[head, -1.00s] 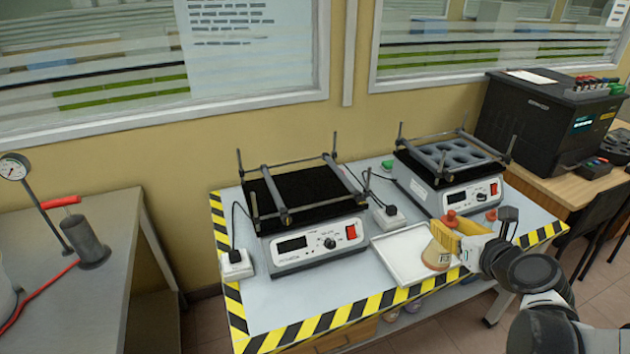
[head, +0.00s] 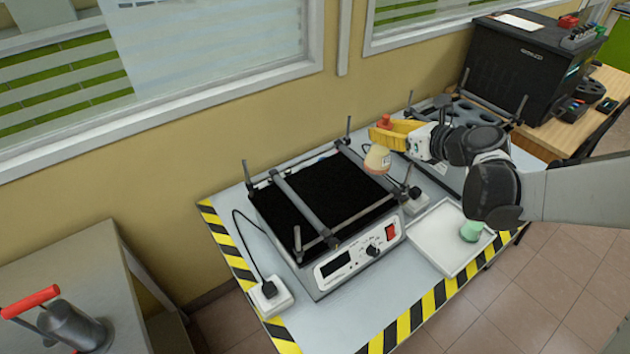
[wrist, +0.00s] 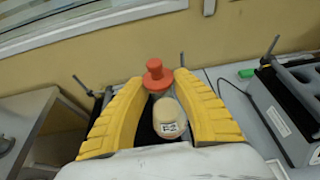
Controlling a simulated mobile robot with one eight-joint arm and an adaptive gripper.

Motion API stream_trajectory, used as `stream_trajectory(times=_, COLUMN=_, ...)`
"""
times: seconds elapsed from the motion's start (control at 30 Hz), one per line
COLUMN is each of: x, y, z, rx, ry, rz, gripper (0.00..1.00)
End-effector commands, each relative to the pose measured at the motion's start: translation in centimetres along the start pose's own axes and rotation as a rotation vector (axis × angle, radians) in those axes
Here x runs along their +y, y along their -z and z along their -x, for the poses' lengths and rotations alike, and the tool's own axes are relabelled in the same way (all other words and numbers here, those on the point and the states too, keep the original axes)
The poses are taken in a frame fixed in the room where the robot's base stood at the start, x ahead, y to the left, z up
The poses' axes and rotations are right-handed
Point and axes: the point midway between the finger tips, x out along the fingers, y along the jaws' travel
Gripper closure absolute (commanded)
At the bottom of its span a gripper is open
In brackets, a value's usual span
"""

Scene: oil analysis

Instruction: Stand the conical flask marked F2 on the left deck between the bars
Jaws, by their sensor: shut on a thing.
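My gripper (head: 390,135) is shut on a conical flask (head: 377,159) with an orange stopper and pale yellowish contents. It holds the flask raised, near the right edge of the left shaker's black deck (head: 300,205). In the wrist view, the flask (wrist: 168,118) hangs between my yellow fingers (wrist: 160,95), with its red-orange stopper on top. It has a small white label whose mark is too small to read surely. Dark deck shows behind it. The left deck is empty, with grey bars (head: 300,200) across it and corner posts.
A white tray (head: 425,262) with a green-topped flask (head: 470,232) stands at the front right. A right shaker (head: 470,120) with a holed deck stands behind my arm.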

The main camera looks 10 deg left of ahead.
Motion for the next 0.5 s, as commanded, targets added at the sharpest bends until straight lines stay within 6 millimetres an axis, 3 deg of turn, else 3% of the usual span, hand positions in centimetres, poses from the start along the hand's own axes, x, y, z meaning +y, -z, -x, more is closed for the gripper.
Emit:
stream_trajectory(times=0.17, x=1.4, y=0.3, z=-1.2, rx=-0.001, ry=-0.013, rz=0.007, gripper=1.00)
stream_trajectory(times=0.5, x=8.4, y=3.5, z=-6.7, rx=-0.001, ry=-0.014, rz=0.007, gripper=1.00)
